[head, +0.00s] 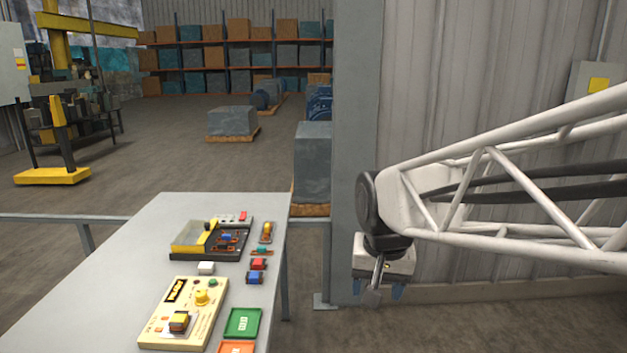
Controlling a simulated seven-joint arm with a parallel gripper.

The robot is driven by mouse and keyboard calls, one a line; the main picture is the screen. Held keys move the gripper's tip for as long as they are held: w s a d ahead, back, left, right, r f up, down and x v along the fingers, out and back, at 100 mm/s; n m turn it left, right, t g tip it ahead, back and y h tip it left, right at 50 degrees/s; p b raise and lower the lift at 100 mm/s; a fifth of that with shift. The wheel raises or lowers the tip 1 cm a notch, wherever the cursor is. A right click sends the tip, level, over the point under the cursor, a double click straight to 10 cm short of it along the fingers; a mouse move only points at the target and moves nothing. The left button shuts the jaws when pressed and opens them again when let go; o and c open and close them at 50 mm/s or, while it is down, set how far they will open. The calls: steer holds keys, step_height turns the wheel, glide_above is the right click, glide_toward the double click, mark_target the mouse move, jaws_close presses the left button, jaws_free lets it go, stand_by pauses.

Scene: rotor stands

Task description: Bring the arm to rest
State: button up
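My white truss arm (500,185) reaches in from the right edge of the head view. My gripper (377,291) hangs below its dark wrist joint, pointing down, to the right of the grey table (120,270) and clear of it. Its two blue fingertips stand well apart, so it looks open. A grey metal piece hangs in front of the gripper body; I cannot tell exactly what it is. I see no task object held between the fingers.
On the table are a cream panel (158,328) with a yellow knob, a black and yellow tray (180,252), a green square (243,323), an orange square (236,347) and several small blocks. A grey pillar (352,130) and corrugated wall stand behind my gripper.

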steer(key=s+d+f, duration=0.1)
steer(key=s+d, duration=0.2)
steer(key=s, duration=0.4)
steer(key=s+d+f+n, duration=0.1)
steer(key=s+d+f, duration=0.1)
steer(key=s+d, duration=0.2)
steer(key=s, duration=0.3)
steer(key=shift+s+d+f+n+t, duration=0.15)
steer(key=shift+s+d+n+t, duration=0.15)
steer(key=shift+s, duration=0.1)
steer(key=shift+c, duration=0.2)
stand_by(1.1)
